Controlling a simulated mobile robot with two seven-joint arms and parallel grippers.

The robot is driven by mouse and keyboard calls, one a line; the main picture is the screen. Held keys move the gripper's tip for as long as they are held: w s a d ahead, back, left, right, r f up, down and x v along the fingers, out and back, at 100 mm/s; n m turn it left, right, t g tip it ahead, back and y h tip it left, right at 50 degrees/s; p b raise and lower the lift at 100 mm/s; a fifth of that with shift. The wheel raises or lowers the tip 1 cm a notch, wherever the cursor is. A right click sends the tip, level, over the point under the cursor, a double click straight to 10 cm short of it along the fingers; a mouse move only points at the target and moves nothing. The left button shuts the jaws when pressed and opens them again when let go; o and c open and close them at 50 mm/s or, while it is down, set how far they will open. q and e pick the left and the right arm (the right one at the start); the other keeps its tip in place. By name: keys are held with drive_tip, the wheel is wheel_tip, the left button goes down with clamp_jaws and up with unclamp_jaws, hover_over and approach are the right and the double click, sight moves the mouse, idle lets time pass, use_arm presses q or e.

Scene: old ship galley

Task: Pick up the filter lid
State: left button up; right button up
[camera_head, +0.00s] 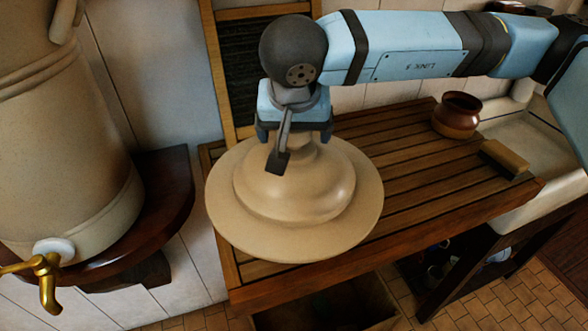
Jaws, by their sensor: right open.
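The filter lid (295,190) is a wide, beige, domed disc with a flat rim. My left gripper is not in view.
A large beige filter urn (65,130) with a brass tap (45,280) stands on a dark wooden shelf (165,205) at left. A brown pot (457,115) and a small wooden block (504,158) sit on the board's right part. A pale sink (535,140) lies beyond.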

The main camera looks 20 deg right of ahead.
clamp_jaws()
drive_tip(key=shift+w, duration=0.1)
